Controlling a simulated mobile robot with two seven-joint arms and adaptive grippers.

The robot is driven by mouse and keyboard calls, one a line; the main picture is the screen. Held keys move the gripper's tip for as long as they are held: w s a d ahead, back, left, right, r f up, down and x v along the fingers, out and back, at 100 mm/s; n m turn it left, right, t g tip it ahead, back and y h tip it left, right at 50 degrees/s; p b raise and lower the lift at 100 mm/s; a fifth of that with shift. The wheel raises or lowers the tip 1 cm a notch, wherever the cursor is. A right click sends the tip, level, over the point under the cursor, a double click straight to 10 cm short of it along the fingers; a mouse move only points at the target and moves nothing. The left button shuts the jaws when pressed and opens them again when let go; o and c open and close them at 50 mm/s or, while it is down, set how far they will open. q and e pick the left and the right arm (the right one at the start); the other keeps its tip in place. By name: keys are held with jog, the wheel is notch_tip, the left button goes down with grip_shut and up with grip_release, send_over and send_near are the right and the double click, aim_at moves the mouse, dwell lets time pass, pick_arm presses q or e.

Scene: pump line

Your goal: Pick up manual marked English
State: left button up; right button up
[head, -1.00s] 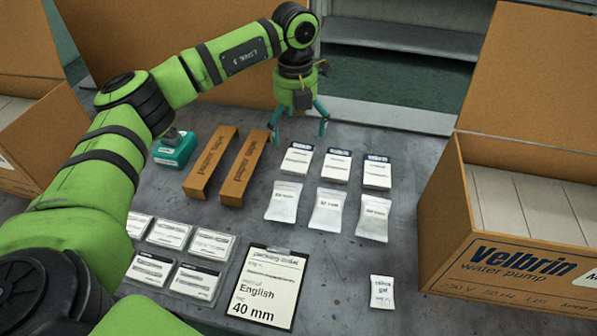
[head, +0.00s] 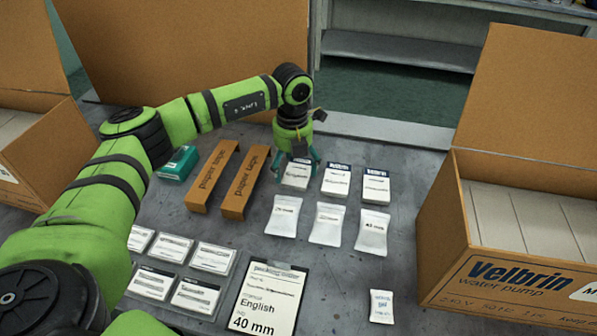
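Three white manuals with dark header bands lie in a row at the table's middle: a left one (head: 297,176), a middle one (head: 336,181) and a right one (head: 376,187). Their language words are too small to read surely. My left gripper (head: 298,168) is pointed down over the left manual, with its teal fingers apart, one at each side of it. Whether the fingers touch it I cannot tell. The gripper hides the manual's top edge. The packing order sheet (head: 267,298) at the front reads English and 40 mm. My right gripper is not in view.
Several white bags lie in front of the manuals, such as the left bag (head: 285,216). An open Velbrin carton (head: 520,255) stands at right.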

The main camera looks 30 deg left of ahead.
pick_arm(q)
jog(key=shift+c, duration=1.1)
